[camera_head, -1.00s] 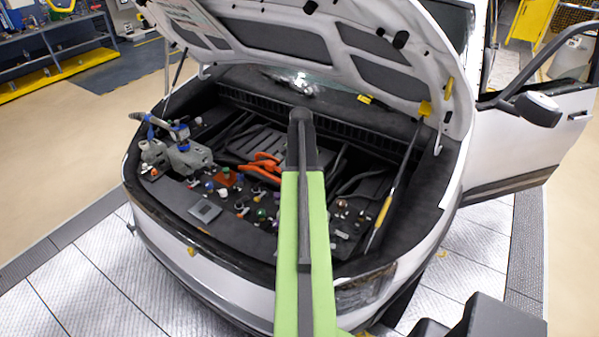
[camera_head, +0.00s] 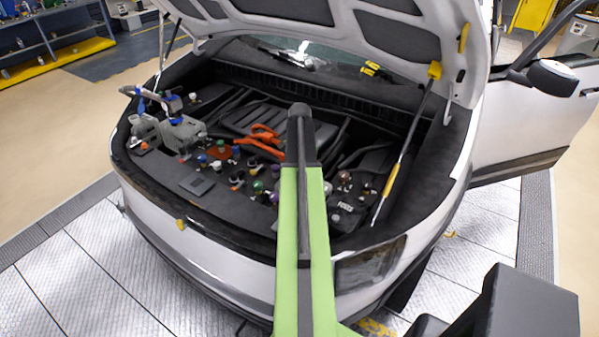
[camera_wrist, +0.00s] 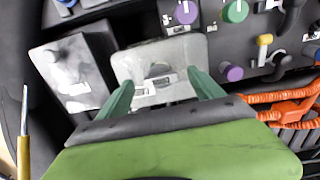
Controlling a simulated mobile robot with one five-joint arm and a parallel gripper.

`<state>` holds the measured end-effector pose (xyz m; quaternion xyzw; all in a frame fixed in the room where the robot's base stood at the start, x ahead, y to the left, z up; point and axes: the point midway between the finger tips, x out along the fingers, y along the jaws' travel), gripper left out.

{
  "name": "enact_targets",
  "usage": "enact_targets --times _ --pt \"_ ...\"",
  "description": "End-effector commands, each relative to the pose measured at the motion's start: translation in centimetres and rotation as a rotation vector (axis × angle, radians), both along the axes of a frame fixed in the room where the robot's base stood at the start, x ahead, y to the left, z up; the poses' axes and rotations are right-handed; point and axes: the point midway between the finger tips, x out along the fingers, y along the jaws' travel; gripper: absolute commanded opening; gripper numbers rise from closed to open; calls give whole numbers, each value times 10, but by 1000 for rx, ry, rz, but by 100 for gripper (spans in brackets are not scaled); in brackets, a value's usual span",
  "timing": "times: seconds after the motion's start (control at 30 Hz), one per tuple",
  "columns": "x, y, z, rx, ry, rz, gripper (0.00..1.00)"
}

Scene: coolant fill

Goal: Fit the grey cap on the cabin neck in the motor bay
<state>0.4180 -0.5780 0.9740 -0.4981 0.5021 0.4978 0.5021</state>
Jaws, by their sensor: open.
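The motor bay (camera_head: 197,186) is open below the raised bonnet and holds several coloured caps and necks. I cannot tell the grey cap or the cabin neck for certain among them. My gripper (camera_wrist: 162,88) is open, its two green fingers apart, with nothing seen held. Between and beyond the fingers is a pale grey housing (camera_wrist: 188,52) with a small rounded piece on it; I cannot tell whether they touch. Near it are a purple cap (camera_wrist: 185,12), a green cap (camera_wrist: 235,11) and another purple cap (camera_wrist: 231,73). In the head view my arm hides the gripper.
Orange cables (camera_wrist: 292,108) lie right of the gripper, also in the head view (camera_head: 263,136). A pale box (camera_wrist: 70,70) stands left. A yellow-handled rod (camera_wrist: 24,135) is at the far left. The bonnet (camera_head: 330,22) overhangs the bay; a prop (camera_head: 408,130) stands at right.

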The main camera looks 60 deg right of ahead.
Motion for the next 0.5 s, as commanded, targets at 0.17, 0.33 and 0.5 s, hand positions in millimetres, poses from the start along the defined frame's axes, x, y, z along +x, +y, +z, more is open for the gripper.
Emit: enact_targets --times 0.17,0.33,0.5 --pt "0 0 -31 0 0 0 76" --pt "0 0 -30 0 0 1 76" --pt "1 0 -30 0 0 1 71"
